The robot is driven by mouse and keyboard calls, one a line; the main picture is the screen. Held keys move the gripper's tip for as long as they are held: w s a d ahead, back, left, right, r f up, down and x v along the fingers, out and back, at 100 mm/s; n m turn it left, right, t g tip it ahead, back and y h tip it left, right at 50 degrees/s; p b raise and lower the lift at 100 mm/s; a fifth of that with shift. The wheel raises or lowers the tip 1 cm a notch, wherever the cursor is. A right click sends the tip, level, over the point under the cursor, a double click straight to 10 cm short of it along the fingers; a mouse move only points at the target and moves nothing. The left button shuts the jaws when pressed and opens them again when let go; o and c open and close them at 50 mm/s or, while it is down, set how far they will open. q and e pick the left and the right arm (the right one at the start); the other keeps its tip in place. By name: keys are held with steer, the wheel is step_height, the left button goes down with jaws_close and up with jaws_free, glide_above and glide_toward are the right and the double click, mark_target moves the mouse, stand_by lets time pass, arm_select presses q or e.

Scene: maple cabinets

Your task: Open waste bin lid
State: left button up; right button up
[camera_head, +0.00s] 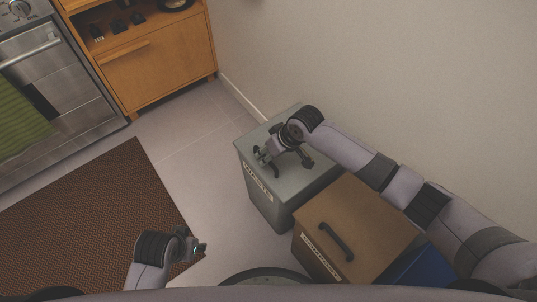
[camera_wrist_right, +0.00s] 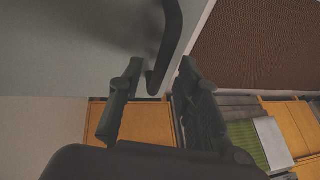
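A grey bin (camera_head: 265,207) with a white label on its front stands by the wall, its lid (camera_head: 296,183) down. My right gripper (camera_head: 268,161) is at the top of this lid. In the right wrist view, the lid's dark curved handle (camera_wrist_right: 169,42) reaches between the two spread fingertips of my right gripper (camera_wrist_right: 160,68). The fingers are apart, and I cannot tell whether they touch the handle. My left gripper (camera_head: 199,248) is low over the floor, away from the bins, and its fingers are too small to read.
A brown-lidded bin (camera_head: 372,219) with a dark handle stands beside the grey one, with a blue bin (camera_head: 414,267) partly hidden beyond. A wall (camera_head: 380,80) is behind them. A brown mat (camera_head: 105,220), an oven (camera_head: 60,85) and a wooden cabinet (camera_head: 165,70) are left. Floor between is clear.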

jaws_close()
stand_by(0.4)
stand_by(0.5)
